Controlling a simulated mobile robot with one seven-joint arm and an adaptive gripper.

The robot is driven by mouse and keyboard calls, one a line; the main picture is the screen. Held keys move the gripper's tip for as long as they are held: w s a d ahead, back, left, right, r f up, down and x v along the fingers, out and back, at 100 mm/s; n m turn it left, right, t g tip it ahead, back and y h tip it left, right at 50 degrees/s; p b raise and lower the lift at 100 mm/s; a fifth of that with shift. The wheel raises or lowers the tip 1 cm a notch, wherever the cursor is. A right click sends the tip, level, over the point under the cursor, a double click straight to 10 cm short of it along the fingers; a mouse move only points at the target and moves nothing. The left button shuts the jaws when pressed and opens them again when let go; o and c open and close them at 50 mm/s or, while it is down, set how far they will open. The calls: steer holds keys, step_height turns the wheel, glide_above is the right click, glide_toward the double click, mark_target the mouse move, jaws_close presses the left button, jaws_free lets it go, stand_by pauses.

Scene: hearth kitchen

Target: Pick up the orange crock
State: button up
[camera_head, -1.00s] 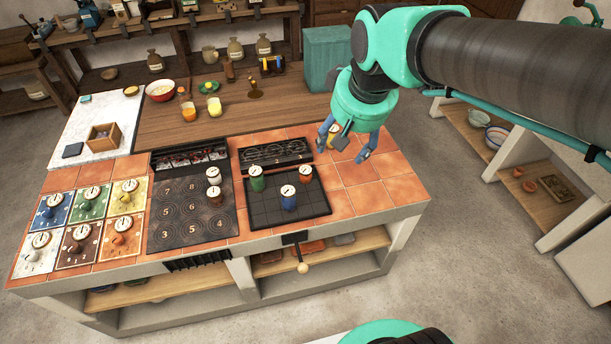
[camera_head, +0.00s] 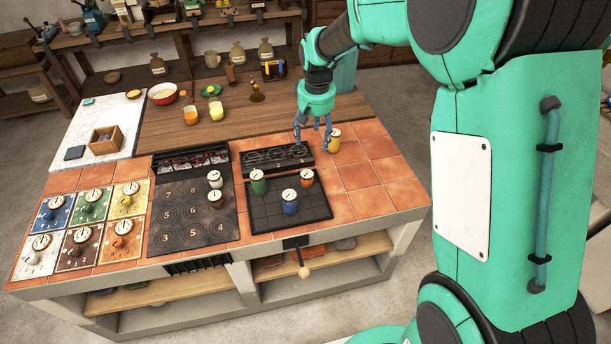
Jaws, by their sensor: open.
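The orange crock (camera_head: 307,181), small with a white lid, stands at the back right of the dark gridded tray (camera_head: 262,220) on the tiled island. A blue crock (camera_head: 290,206) stands close in front of it to the left, and a green crock (camera_head: 258,187) stands farther left. My gripper (camera_head: 312,139) points down with its fingers apart and empty. In the picture it is above and behind the orange crock, near the slotted black rack (camera_head: 275,160). Its exact height is hard to tell.
A yellow crock (camera_head: 333,144) stands just right of my gripper. White (camera_head: 215,182) and brown (camera_head: 216,202) crocks stand on the numbered dark plate (camera_head: 180,228). Coloured dial cards (camera_head: 52,212) lie at left. The tiles (camera_head: 365,175) right of the tray are clear.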

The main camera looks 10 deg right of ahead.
steer(key=g, duration=0.1)
glide_above(307, 173)
step_height(307, 173, down, 15)
steer(key=shift+r, duration=0.1)
steer(key=shift+s, duration=0.1)
steer(key=shift+f+b, duration=0.7)
steer(key=shift+f, duration=3.6)
steer(key=shift+f, duration=0.1)
steer(key=shift+f+b, duration=0.65)
steer(key=shift+f, duration=1.9)
steer(key=c, duration=1.5)
